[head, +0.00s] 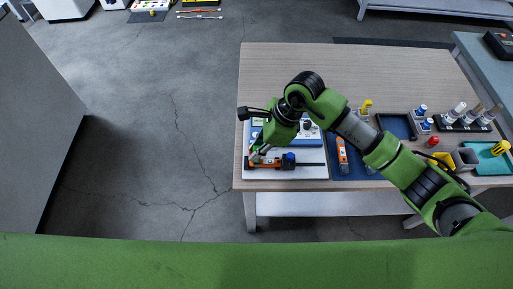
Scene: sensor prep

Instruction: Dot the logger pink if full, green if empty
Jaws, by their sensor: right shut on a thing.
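My right gripper (259,150), on the green arm reaching in from the right, points down at the left end of the table. It is shut on what looks like an orange-and-black device (286,164) with a blue part, lying over a white board (290,176). The fingertips are small and partly hidden, so the exact grip is unclear. A blue instrument with a pale screen (258,122) stands just behind, partly covered by the gripper. A second orange item (342,153) lies on a dark blue mat (356,172). I cannot tell which item is the logger. My left gripper is out of view.
The wooden table (400,70) is clear at the back. Along its right side are a dark tray (396,126), blue-capped bottles (421,110), a rack (465,122) of upright items, a red-topped item (433,141) and a teal tray (490,162). Open floor lies left.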

